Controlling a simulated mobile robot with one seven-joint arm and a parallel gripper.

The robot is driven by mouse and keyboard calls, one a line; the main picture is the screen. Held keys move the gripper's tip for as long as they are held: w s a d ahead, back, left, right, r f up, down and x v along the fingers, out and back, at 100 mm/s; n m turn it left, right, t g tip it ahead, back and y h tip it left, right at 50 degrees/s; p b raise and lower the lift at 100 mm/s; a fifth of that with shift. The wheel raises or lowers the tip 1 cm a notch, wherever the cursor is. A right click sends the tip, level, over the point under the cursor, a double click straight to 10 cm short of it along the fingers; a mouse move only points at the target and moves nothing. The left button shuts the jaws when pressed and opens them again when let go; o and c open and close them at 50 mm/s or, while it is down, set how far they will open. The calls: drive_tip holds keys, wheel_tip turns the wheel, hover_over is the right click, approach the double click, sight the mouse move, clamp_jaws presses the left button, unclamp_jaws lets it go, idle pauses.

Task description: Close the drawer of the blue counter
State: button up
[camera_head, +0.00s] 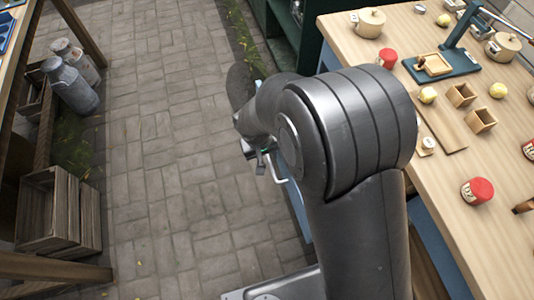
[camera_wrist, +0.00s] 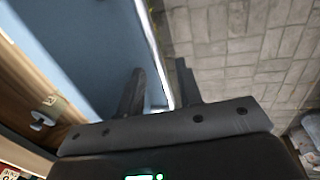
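The blue counter (camera_head: 437,250) stands at the right with a pale wooden top. Its blue drawer (camera_head: 297,203) sticks out over the paving, mostly hidden behind my arm, with a pale bar handle (camera_head: 276,174) at its outer side. In the wrist view the drawer (camera_wrist: 90,40) is a wide blue surface with a pale strip (camera_wrist: 153,50) along its outer edge. My gripper (camera_wrist: 160,88) is open, its two fingers apart on either side of the strip's near end. I cannot tell whether they touch it. In the head view my gripper (camera_head: 262,160) is partly hidden by my arm.
The wooden top (camera_head: 450,180) carries red-lidded jars (camera_head: 477,191), pots (camera_head: 368,22), small wooden boxes (camera_head: 461,95) and a blue press (camera_head: 441,66). Paving (camera_head: 180,150) lies clear left of the drawer. Milk cans (camera_head: 72,85) and a crate (camera_head: 50,210) stand farther left.

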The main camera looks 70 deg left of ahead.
drive_tip(key=shift+c, duration=0.4)
clamp_jaws()
drive_tip(key=shift+w, duration=0.15)
drive_tip(key=w, duration=2.8)
drive_tip(key=shift+w, duration=0.15)
drive_tip(key=shift+o, duration=0.4)
unclamp_jaws()
